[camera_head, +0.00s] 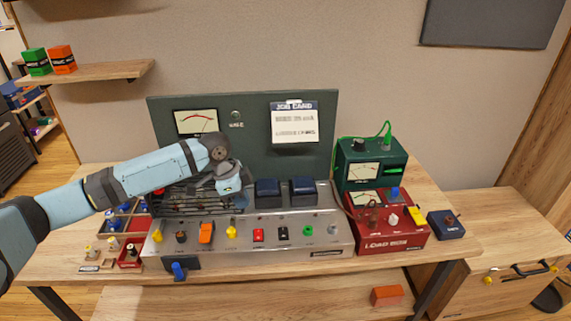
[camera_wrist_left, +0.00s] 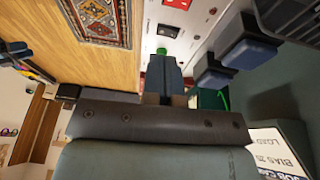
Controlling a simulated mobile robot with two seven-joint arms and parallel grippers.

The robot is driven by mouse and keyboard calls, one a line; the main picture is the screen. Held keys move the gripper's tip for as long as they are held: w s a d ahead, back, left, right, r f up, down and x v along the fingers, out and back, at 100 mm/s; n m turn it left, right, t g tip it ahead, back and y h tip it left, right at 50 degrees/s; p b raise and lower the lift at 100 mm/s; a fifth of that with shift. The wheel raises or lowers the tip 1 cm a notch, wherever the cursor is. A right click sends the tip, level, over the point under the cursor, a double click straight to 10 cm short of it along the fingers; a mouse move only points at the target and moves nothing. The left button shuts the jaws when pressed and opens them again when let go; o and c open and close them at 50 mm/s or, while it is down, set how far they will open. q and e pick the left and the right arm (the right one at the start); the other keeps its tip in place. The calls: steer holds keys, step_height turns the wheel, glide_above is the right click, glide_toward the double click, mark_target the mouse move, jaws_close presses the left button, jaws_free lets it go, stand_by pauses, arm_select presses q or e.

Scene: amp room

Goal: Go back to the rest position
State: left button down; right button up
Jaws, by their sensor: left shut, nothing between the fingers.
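My left arm reaches in from the left in the head view, and my left gripper (camera_head: 243,199) is over the grey amp panel (camera_head: 322,240), left of two dark blue blocks (camera_head: 267,193). In the left wrist view its fingers (camera_wrist_left: 165,78) are together with nothing between them. A green knob (camera_wrist_left: 175,50) shows just beyond the fingertips there; the gripper is apart from the panel as far as I can tell. The arm hides part of the dark back panel. My right gripper is in neither view.
The panel's front carries a row of coloured knobs and switches. A red meter box (camera_head: 385,239) and a green meter box (camera_head: 352,170) stand at the right, beside a small navy box (camera_head: 446,225). A tray of small parts (camera_head: 128,252) is at the left. A job card (camera_head: 295,125) hangs behind.

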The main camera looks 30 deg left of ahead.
arm_select(q)
steer(key=s+d+f+n+t+h+p, duration=0.1)
steer(key=s+d+f+t+p, duration=0.15)
steer(key=s+d+f, duration=0.4)
steer(key=s+d+f+n+t+h+p, duration=0.1)
steer(key=d+f+n+t+p, duration=0.2)
steer(key=d, duration=0.6)
steer(key=s+d+f+n+t+y+p, duration=0.1)
steer(key=s+n+t+p, duration=0.1)
steer(key=s, duration=0.6)
steer(key=s+d+f+n+t+y+p, duration=0.1)
steer(key=s+d+n+t+p, duration=0.1)
steer(key=s, duration=0.7)
steer(key=shift+f+n, duration=0.2)
steer(key=shift+n, duration=0.2)
